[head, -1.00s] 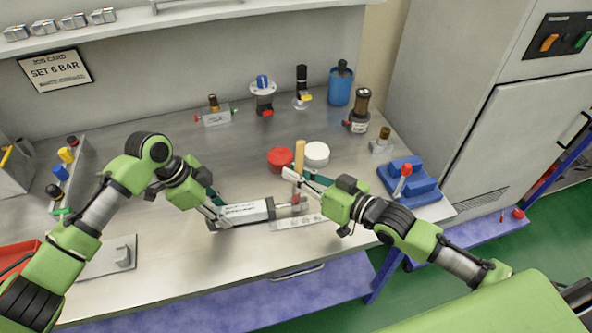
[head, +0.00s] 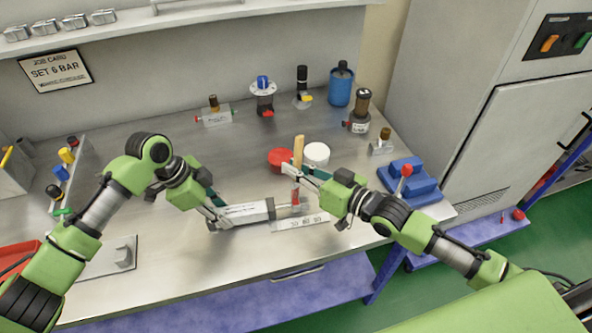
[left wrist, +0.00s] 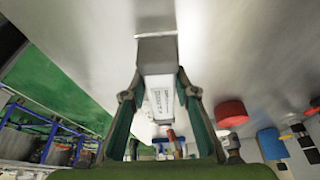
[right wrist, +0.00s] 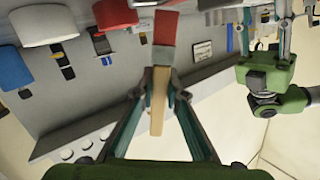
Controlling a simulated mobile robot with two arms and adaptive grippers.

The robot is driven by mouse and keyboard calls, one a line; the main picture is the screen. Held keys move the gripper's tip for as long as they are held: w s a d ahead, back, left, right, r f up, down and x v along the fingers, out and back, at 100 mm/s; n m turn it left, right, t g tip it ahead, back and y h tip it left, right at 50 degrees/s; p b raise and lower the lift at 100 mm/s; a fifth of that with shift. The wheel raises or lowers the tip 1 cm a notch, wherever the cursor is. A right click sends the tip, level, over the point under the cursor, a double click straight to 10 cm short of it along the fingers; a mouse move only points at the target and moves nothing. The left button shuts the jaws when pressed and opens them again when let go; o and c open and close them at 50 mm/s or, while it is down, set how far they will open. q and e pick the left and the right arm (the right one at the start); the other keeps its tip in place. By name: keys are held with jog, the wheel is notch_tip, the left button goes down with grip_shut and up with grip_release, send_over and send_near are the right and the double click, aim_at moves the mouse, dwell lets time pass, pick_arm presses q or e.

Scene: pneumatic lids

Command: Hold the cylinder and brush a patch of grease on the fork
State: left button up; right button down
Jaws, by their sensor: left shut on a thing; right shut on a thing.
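The cylinder (head: 245,213), a pale grey body with a printed label, lies on the steel bench. My left gripper (head: 217,216) is shut on it near its left end; the left wrist view shows the cylinder (left wrist: 158,82) between the fingers. The fork (head: 303,207) is at the rod end on the right, partly hidden behind the brush. My right gripper (head: 309,175) is shut on the brush, whose wooden handle (head: 298,148) stands nearly upright. Its red lower part (head: 296,190) is at the fork; I cannot tell whether they touch. The right wrist view also shows the brush (right wrist: 157,100).
A flat plate with small marks (head: 300,222) lies just in front of the rod end. A red tub (head: 280,159) and a white tub (head: 317,153) stand behind the brush. A blue block (head: 409,182) stands to the right. The bench's middle left is clear.

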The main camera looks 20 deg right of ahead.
jog(key=shift+s, duration=0.15)
jog(key=shift+s, duration=0.35)
jog(key=shift+s+f, duration=0.1)
jog(key=shift+s, duration=0.1)
jog(key=shift+s+a, duration=0.1)
jog(key=shift+s, duration=0.25)
jog(key=shift+w, duration=0.1)
jog(key=shift+w, duration=0.5)
jog(key=shift+w, duration=0.15)
